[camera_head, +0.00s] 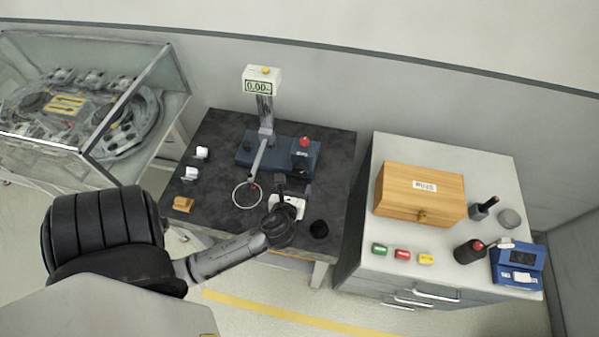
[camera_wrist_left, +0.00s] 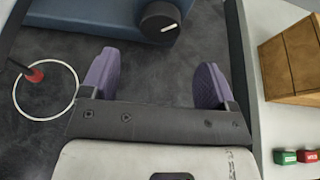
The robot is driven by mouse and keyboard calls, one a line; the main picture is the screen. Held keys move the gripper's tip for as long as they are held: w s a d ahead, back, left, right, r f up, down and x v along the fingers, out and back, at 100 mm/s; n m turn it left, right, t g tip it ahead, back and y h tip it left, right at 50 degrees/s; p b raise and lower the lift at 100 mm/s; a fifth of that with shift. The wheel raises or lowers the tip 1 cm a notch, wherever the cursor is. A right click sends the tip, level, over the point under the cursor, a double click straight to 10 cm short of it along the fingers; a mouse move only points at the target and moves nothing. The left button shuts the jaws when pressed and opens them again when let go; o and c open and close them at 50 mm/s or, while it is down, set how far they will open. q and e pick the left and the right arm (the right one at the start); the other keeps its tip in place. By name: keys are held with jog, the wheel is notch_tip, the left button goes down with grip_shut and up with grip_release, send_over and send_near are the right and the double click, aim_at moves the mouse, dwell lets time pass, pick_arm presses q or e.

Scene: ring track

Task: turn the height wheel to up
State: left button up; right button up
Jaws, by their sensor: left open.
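The height wheel (camera_wrist_left: 160,20) is a dark round knob with a white pointer mark on the front of the blue base. In the left wrist view its pointer aims to the right and slightly up. In the head view the wheel (camera_head: 301,165) is small and dark at the base's front right, and its mark cannot be made out. My left gripper (camera_head: 294,187) is just in front of the base. In the left wrist view its two purple-grey fingers (camera_wrist_left: 155,75) are wide apart with nothing between them. The wheel lies ahead of them, apart from both fingers. My right gripper is not in view.
The blue base (camera_head: 258,150) carries a post with a display (camera_head: 258,87) reading about 0.00 and a red button (camera_head: 305,141). A white ring (camera_head: 247,207) hangs left of my gripper. A cabinet (camera_head: 365,235) stands right.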

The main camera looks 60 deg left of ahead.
aim_at(299, 173)
pick_arm(q)
jog(key=x, duration=0.9)
jog(key=shift+b, duration=0.4)
jog(key=shift+s, duration=0.1)
jog(key=shift+d, duration=0.1)
jog(key=c, duration=0.9)
